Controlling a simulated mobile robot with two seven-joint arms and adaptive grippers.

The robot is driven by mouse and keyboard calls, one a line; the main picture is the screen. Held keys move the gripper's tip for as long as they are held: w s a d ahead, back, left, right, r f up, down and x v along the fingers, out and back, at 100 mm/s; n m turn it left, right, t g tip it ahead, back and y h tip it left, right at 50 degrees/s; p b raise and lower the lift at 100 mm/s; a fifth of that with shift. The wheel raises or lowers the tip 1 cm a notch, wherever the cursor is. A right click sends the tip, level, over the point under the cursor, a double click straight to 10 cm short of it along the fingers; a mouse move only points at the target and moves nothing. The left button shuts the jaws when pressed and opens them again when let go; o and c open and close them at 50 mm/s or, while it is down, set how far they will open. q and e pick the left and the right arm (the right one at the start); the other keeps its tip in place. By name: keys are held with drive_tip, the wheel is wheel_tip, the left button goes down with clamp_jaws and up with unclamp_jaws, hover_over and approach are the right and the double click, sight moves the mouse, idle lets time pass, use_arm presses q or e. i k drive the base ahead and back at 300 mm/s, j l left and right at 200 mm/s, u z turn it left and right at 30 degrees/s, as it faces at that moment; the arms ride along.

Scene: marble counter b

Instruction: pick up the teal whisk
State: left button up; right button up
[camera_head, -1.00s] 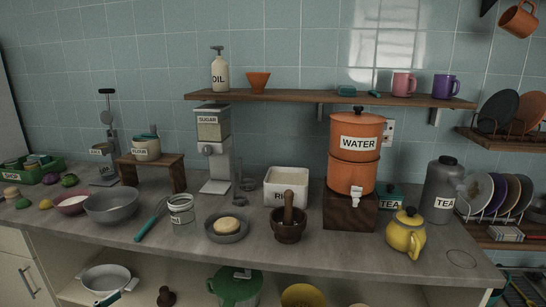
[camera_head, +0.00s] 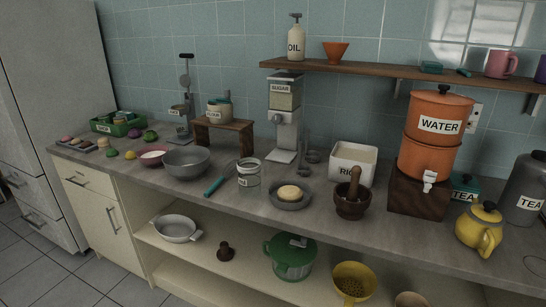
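The teal whisk (camera_head: 214,186) lies on the counter (camera_head: 330,217) near its front edge. Its teal handle points toward the front left, and its thin wire end reaches back to the right, hard to make out. It lies between the grey bowl (camera_head: 187,163) on its left and the labelled glass jar (camera_head: 248,173) on its right. Neither of my grippers is in view.
A wooden stand (camera_head: 225,137) is behind the whisk. An open shelf (camera_head: 205,262) below the counter holds pots. Floor (camera_head: 80,277) shows at lower left.

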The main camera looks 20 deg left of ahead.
sight(221, 179)
drive_tip(key=u, duration=1.45)
drive_tip(key=z, duration=0.5)
drive_tip(key=i+j+z, duration=0.1)
drive_tip(key=z, duration=0.35)
drive_tip(key=j+z, duration=0.15)
drive_tip(key=z, duration=0.35)
drive_tip(key=j+z, duration=0.1)
drive_tip(key=z, duration=0.35)
drive_tip(key=j+z, duration=0.4)
drive_tip(key=k+j+z, duration=0.15)
drive_tip(key=j+z, duration=0.25)
drive_tip(key=k+j+z, duration=0.25)
drive_tip(key=j, duration=0.2)
drive_tip(key=k+j+z, duration=0.2)
drive_tip(key=j, duration=0.2)
